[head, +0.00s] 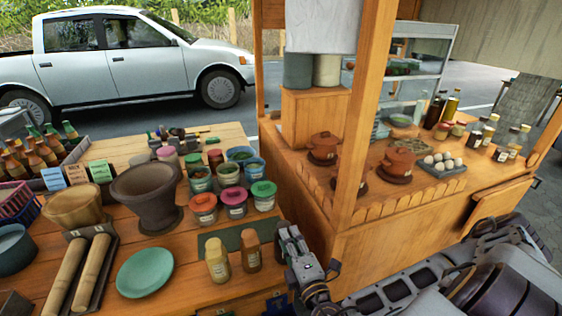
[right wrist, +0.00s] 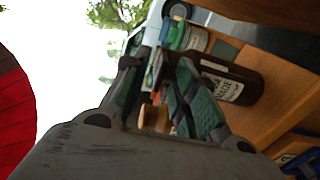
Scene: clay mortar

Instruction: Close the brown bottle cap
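The brown bottle (head: 250,254) with a pale label stands on the wooden table near its front right edge. Its top looks lighter brown; I cannot tell how the cap sits. A yellowish bottle (head: 218,265) stands just left of it. My right gripper (head: 287,244) is just to the right of the brown bottle, at the table edge. In the right wrist view its two fingers (right wrist: 157,75) are apart with nothing held between them. A dark brown bottle (right wrist: 232,82) with a white label lies beside the right finger there, its top end hidden. My left gripper is not in view.
A dark green mat (head: 230,237) lies by the bottles. Lidded jars (head: 234,204) stand behind. A green plate (head: 145,272), a dark mortar (head: 150,195) and rolling pins (head: 75,270) are to the left. A wooden stall counter (head: 345,245) is close on the right.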

